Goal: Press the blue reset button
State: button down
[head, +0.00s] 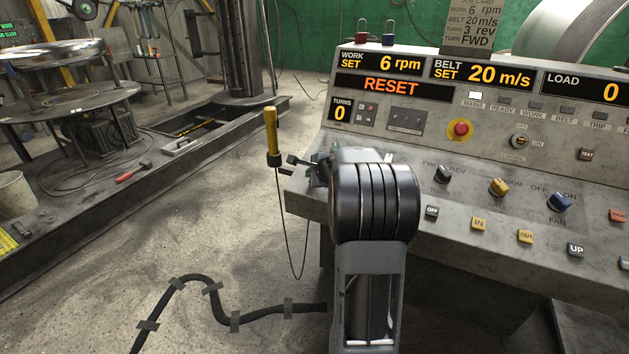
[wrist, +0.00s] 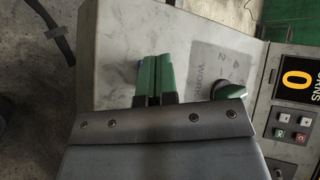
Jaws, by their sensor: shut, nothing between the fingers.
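The control console (head: 440,160) fills the right of the head view, with an orange "RESET" on its display (head: 391,86). In the wrist view my gripper (wrist: 153,76) has its two green fingers side by side, shut and empty, over the console's grey top. In the head view my arm covers that part of the console.
A green knob (wrist: 230,88) on a plate marked "WORK" is right of the fingers. A yellow-handled pendant (head: 271,132) stands at the console's left edge.

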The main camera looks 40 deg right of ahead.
jog(key=shift+d+f+b, duration=0.15)
jog(key=shift+f+b, duration=0.35)
dwell(0.7)
jog(key=shift+r, duration=0.2)
jog(key=shift+s+a+r+p, duration=0.1)
jog(key=shift+a+r+p, duration=0.15)
jog(key=shift+r+p, duration=0.45)
jog(key=r+p, duration=0.1)
jog(key=a+r+p, duration=0.1)
jog(key=r, duration=0.1)
jog(key=r+p, duration=0.1)
jog(key=shift+s+a+r, duration=0.25)
jog(key=shift+s+r, duration=0.1)
jog(key=shift+r, duration=0.05)
dwell(1.0)
